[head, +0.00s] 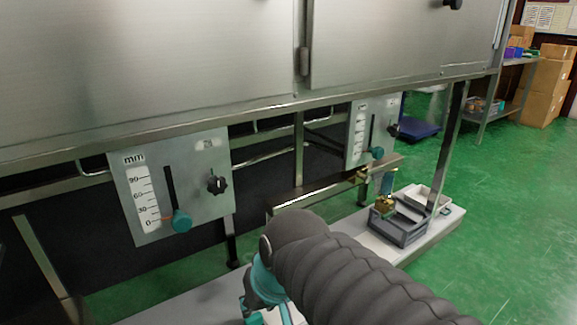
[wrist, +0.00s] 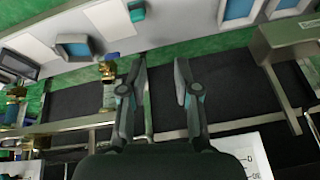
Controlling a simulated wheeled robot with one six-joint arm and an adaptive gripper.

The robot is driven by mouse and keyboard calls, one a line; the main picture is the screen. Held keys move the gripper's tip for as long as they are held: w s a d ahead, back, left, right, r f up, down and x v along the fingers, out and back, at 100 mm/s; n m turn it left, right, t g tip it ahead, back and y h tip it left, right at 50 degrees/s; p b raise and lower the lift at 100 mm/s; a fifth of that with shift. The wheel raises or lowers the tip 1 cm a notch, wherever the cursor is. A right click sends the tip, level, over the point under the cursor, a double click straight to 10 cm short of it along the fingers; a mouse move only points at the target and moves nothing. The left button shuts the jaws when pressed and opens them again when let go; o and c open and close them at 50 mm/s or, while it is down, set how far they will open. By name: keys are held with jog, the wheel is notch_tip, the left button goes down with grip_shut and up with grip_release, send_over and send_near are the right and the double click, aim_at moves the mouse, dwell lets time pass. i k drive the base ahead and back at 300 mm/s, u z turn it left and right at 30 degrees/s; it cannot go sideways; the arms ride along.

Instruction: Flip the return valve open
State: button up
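A brass valve-like fitting (head: 385,206) with an upright blue lever (head: 387,183) stands by the grey tray at the right in the head view. A smaller brass piece (head: 362,173) sits on the metal rail just behind it. No label marks either as the return valve. In the wrist view a brass fitting (wrist: 108,72) is left of my gripper, and a blue-handled one (wrist: 14,108) is at the far left edge. My gripper (wrist: 161,66) is open and empty, apart from both. In the head view my arm mostly hides it.
Two scale plates, left (head: 145,228) and right (head: 358,148), hang under the steel cabinet (head: 150,60), each with teal and black knobs. A grey tray (head: 402,232) sits on the pale low shelf (head: 440,222). Green floor (head: 500,230) is clear at right.

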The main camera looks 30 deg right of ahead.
aim_at(377, 174)
jog(key=i, duration=0.45)
jog(key=z, duration=1.7)
